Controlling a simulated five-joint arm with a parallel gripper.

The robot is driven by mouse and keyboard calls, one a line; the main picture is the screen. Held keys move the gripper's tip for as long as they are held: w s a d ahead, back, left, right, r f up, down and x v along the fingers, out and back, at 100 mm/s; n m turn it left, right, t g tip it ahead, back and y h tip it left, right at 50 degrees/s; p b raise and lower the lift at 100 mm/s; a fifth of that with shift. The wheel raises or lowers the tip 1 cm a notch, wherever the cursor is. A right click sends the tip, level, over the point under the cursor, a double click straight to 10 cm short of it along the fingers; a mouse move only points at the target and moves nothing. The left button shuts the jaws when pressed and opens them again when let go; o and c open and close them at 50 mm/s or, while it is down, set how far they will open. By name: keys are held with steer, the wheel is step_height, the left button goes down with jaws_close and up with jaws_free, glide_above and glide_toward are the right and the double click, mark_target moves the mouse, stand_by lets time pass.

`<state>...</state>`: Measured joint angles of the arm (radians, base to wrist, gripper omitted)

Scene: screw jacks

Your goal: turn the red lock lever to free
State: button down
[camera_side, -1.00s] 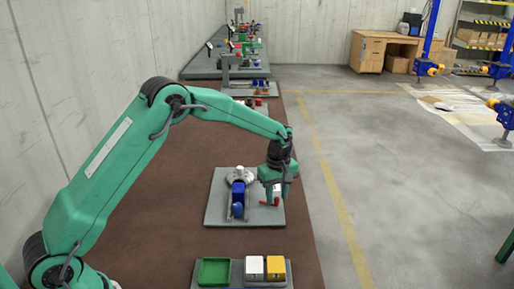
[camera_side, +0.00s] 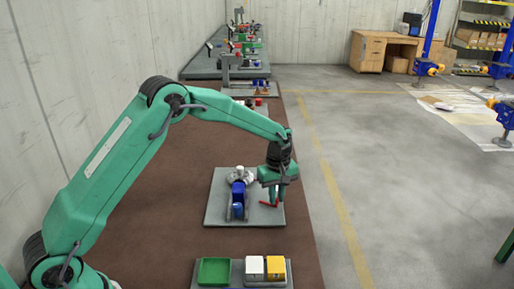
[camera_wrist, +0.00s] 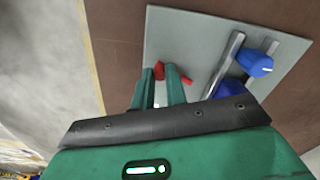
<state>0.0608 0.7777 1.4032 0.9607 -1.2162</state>
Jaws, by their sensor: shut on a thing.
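The red lock lever (camera_side: 268,204) is on the right part of the grey plate (camera_side: 220,205). In the side view it lies slanted, partly hidden by my gripper (camera_side: 277,198). In the wrist view the lever (camera_wrist: 159,69) shows between and beside the two green fingers of my gripper (camera_wrist: 161,76). My gripper points down and is shut on the lever. The fingers cover much of it, so its full direction is hard to read.
A blue part (camera_side: 238,192) with metal rails stands on the plate left of the lever. Nearer is a tray with a green bin (camera_side: 214,271), a white box (camera_side: 254,266) and a yellow box (camera_side: 276,267).

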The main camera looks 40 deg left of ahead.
mark_target(260, 217)
steer(key=s+m, duration=0.1)
steer(key=m, duration=0.2)
steer(key=shift+s+d+r, duration=0.1)
steer(key=shift+s+d, duration=0.05)
steer(key=shift+s, duration=0.2)
steer(key=s+m, duration=0.1)
steer(key=m, duration=0.3)
steer(key=shift+s, duration=0.35)
steer(key=m, duration=0.1)
steer(key=s+m, duration=0.1)
steer(key=m, duration=0.1)
steer(key=shift+s+a+m, duration=0.25)
steer(key=shift+a+m, duration=0.05)
steer(key=shift+a, duration=0.1)
steer(key=shift+s+a+m, duration=0.2)
steer(key=shift+s+m, duration=0.05)
steer(key=shift+m, duration=0.4)
steer(key=shift+s+a+m, duration=0.2)
steer(key=shift+m, duration=0.45)
steer(key=c, duration=1.4)
jaws_free()
